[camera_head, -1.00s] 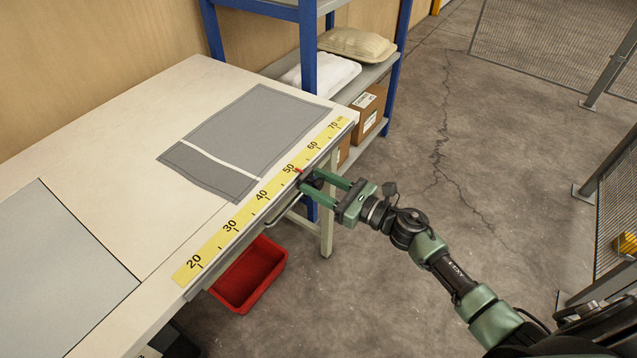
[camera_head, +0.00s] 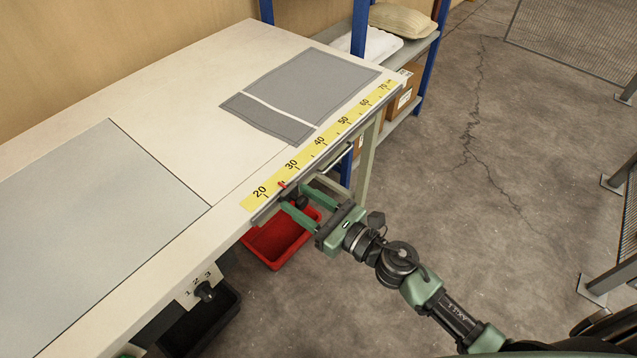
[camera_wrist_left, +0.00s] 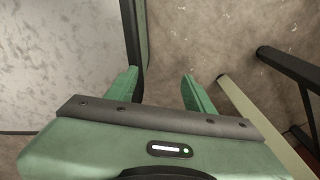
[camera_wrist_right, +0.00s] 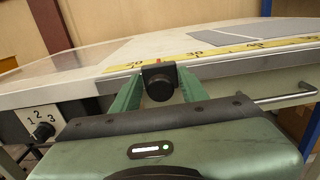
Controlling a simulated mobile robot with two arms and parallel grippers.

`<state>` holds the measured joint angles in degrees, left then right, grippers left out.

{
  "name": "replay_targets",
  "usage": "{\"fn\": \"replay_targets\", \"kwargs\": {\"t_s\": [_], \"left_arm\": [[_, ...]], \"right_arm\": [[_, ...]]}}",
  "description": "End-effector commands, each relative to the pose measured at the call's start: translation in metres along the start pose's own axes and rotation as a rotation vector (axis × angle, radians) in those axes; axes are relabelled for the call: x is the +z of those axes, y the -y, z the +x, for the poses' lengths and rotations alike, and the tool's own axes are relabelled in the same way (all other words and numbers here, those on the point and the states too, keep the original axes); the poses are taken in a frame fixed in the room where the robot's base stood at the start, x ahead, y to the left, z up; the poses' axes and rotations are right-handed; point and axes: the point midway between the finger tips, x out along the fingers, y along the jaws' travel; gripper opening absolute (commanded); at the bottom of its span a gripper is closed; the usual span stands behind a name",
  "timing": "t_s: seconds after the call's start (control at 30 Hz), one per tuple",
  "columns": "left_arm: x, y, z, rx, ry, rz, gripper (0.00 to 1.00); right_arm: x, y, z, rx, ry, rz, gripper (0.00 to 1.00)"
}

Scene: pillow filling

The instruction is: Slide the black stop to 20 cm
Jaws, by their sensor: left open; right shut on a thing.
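The black stop (camera_head: 300,201) is on the rail along the table's front edge, and its red pointer (camera_head: 283,185) lies at the yellow scale (camera_head: 318,149), between the 20 and 30 marks. My right gripper (camera_head: 295,198) is shut on the stop, one finger on each side. The right wrist view shows the stop's round black knob (camera_wrist_right: 160,83) between the fingers, with the scale behind it. My left gripper (camera_wrist_left: 158,76) is open and empty in the left wrist view, beside the table's edge.
A red bin (camera_head: 272,243) stands below the rail. A numbered dial (camera_head: 205,291) is on the table front, left of the stop, above a black bin (camera_head: 200,328). Grey cloth panels (camera_head: 325,85) lie on the tabletop. A blue shelf (camera_head: 362,30) stands behind.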

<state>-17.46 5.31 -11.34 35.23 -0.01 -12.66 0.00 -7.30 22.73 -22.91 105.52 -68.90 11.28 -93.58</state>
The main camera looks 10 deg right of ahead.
Motion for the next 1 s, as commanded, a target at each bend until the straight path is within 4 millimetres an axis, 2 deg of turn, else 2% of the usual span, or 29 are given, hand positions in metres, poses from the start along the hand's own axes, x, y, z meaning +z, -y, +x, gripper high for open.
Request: {"fn": "replay_targets", "kwargs": {"t_s": [0.03, 0.1, 0.3, 0.73, 0.77, 0.8, 1.0], "left_arm": [[-0.005, -0.006, -0.002, 0.007, -0.007, -0.003, 0.53], [-0.012, -0.013, -0.003, 0.015, -0.016, -0.006, 0.53], [-0.018, -0.017, -0.004, 0.020, -0.026, -0.005, 0.53], [-0.010, -0.010, -0.004, 0.012, -0.014, -0.002, 0.53], [-0.010, -0.010, -0.004, 0.012, -0.014, -0.002, 0.53], [-0.010, -0.010, -0.004, 0.012, -0.014, -0.002, 0.53], [-0.009, -0.010, -0.004, 0.012, -0.012, -0.003, 0.53]], "right_arm": [[0.001, -0.012, 0.000, 0.003, 0.001, 0.006, 0.00], [0.001, -0.023, 0.000, 0.003, 0.000, 0.004, 0.00], [0.000, -0.042, 0.000, 0.003, 0.001, 0.004, 0.00], [-0.001, -0.048, 0.000, 0.006, -0.001, 0.005, 0.00], [-0.001, -0.049, 0.000, 0.007, -0.001, 0.005, 0.46], [-0.001, -0.049, 0.000, 0.007, -0.001, 0.005, 0.49], [-0.001, -0.048, 0.000, 0.005, 0.000, 0.004, 0.49]]}}
